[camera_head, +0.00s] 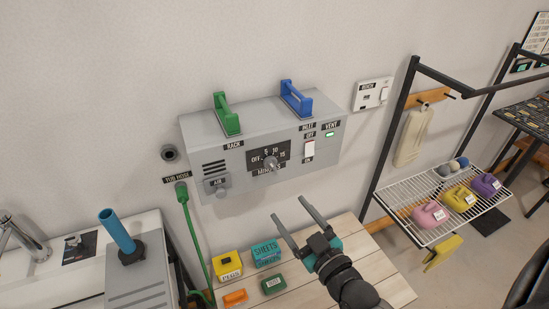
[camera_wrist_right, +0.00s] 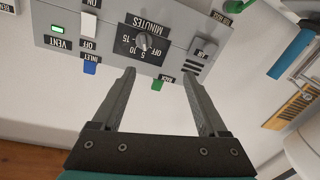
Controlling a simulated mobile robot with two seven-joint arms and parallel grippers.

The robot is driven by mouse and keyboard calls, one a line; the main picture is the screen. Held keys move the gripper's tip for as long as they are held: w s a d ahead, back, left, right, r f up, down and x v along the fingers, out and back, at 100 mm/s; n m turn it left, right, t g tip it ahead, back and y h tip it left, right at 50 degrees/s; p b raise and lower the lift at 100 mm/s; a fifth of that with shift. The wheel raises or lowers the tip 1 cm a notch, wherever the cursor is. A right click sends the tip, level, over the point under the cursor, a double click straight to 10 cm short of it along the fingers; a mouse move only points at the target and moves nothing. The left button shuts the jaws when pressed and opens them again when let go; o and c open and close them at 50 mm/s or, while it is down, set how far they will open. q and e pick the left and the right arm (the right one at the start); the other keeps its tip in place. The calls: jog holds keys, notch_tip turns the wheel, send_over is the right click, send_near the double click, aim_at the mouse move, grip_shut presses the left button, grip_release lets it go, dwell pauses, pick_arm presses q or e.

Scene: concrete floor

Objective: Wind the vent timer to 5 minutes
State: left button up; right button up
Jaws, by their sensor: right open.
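The vent timer is a round grey knob (camera_head: 271,163) on a black dial plate (camera_head: 254,156) marked OFF, 5, 10, 15 and MINUTES, on the front of a grey wall box (camera_head: 218,134). I cannot tell which mark the knob points at. In the right wrist view the knob (camera_wrist_right: 142,41) shows upside down, beyond the fingertips. My right gripper (camera_head: 288,207) is open and empty, below and slightly right of the knob, apart from it. Its two fingers (camera_wrist_right: 145,78) are spread wide in the wrist view. My left gripper is not in view.
The box also carries a white rocker switch (camera_head: 309,150), a lit green VENT lamp (camera_head: 329,135), an AIR knob (camera_head: 223,191), and green (camera_head: 228,115) and blue (camera_head: 297,100) handles on top. A wooden table (camera_head: 374,279) with small boxes stands below. A wire shelf (camera_head: 408,201) is at right.

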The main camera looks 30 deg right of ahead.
aim_at(273, 166)
jog(key=w+d+m, duration=0.1)
jog(key=w, duration=0.4)
jog(key=w+d+m+h, duration=0.1)
jog(key=w, duration=0.4)
jog(key=w+m+h, duration=0.1)
jog(key=w, duration=0.4)
jog(key=shift+d+r+m+p, duration=0.1)
jog(key=shift+d+m+p, duration=0.2)
jog(key=shift+d+p, duration=0.1)
grip_shut()
dwell(0.4)
